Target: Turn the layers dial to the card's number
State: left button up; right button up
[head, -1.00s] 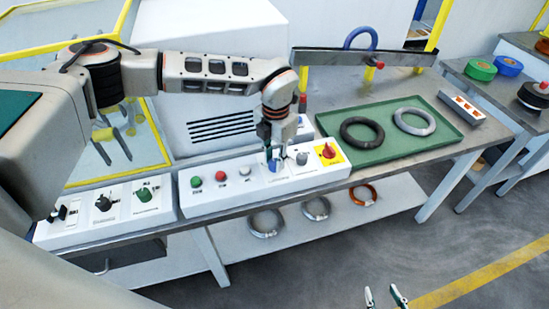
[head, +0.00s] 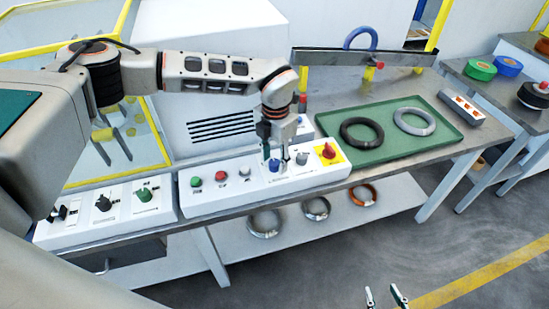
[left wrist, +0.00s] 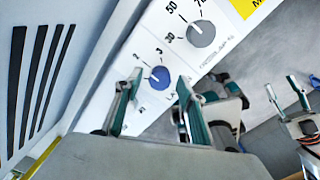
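The layers dial is a small blue knob (head: 274,165) on the white control box (head: 215,198). In the left wrist view the blue knob (left wrist: 160,75) has the numbers 1, 2 and 3 around it. Its white mark seems to lie on the left side, but I cannot tell the exact number. My left gripper (head: 277,157) is over the knob. In the left wrist view its fingers (left wrist: 158,82) are apart, with the knob showing between and just beyond their tips. My right gripper (head: 384,296) is open and empty at the bottom edge. I cannot make out the card.
A grey dial (head: 301,158) and a red knob on a yellow plate (head: 328,152) sit just right of the blue knob. Green, red and white buttons are to its left. A green tray (head: 385,158) with two coils lies behind to the right.

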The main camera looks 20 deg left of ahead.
aim_at(275, 163)
pick_arm(q)
notch_tip(275, 163, up, 12)
dwell(0.5)
jog(key=shift+s+d, duration=0.1)
